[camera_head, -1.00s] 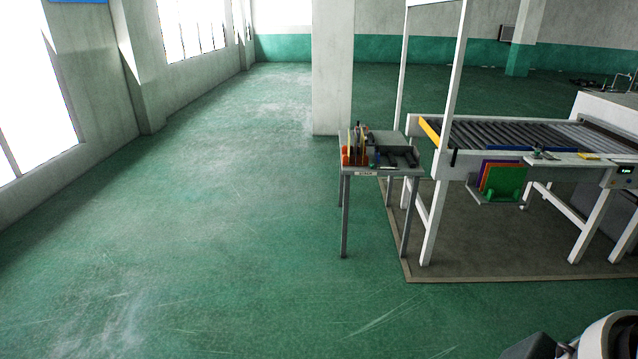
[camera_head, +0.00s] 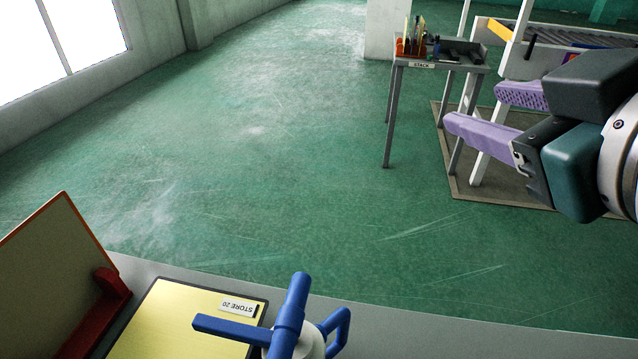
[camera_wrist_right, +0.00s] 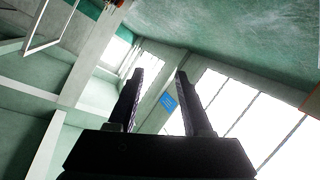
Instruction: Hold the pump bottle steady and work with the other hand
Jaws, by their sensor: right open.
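The pump bottle (camera_head: 292,325) stands at the bottom of the head view on a grey surface. Its blue pump head and spout point left, and a blue loop shows on its right. Its lower part is cut off by the frame. My right gripper (camera_head: 470,108) is at the upper right of the head view, with two purple fingers spread apart and nothing between them. It is in the air, well above and to the right of the bottle. In the right wrist view the open fingers (camera_wrist_right: 158,85) frame only windows and wall. My left gripper is not in view.
A yellow pad (camera_head: 185,318) labelled STORE 20 lies beside the bottle. A red-edged upright panel (camera_head: 50,275) stands at the left. The grey surface (camera_head: 440,338) right of the bottle is clear. A small STACK table (camera_head: 398,62) and the conveyor stand farther back.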

